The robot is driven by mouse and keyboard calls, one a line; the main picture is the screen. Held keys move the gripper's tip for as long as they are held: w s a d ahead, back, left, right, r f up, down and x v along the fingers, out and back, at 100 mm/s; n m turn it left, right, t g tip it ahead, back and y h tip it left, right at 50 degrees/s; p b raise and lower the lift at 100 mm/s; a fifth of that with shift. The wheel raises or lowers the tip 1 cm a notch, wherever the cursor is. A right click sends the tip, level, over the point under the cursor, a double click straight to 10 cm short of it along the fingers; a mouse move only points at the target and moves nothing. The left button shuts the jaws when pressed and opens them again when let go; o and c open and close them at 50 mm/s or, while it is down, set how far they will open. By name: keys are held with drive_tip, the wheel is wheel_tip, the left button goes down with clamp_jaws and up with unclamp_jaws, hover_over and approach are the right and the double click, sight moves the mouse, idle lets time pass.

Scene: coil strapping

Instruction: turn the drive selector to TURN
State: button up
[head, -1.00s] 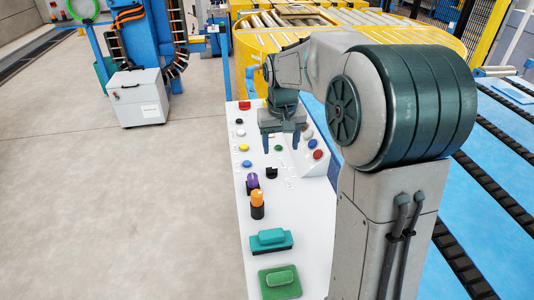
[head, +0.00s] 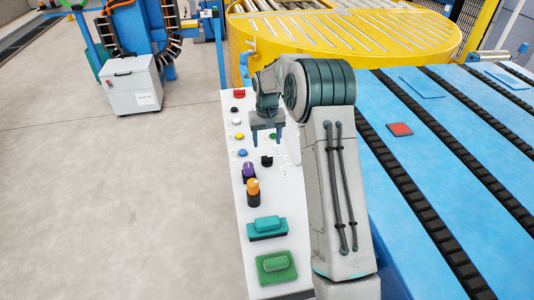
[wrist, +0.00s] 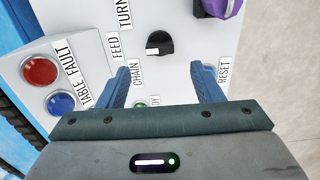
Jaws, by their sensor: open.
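The drive selector is a small black knob (head: 267,161) on the white control panel (head: 276,207). In the wrist view the selector (wrist: 160,43) has a white mark on its left side, towards the FEED label (wrist: 115,47). The TURN label (wrist: 125,12) is at its upper left and the CHAIN label (wrist: 136,73) at its lower left. My gripper (head: 267,143) is open and empty above the panel, just beyond the selector. In the wrist view my gripper's fingers (wrist: 161,73) are spread, with the selector ahead between their lines, not touched.
A purple knob (head: 249,172) and an orange knob (head: 253,191) stand near the selector. A red button (wrist: 40,70) and a blue button (wrist: 60,103) are at the left in the wrist view. Teal (head: 267,225) and green (head: 276,266) blocks lie on the panel's near end.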

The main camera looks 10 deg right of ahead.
sight(267, 157)
wheel_tip(267, 157, down, 8)
drive_tip(key=shift+r+p, duration=0.2)
drive_tip(key=shift+p, duration=0.4)
drive_tip(key=c, duration=1)
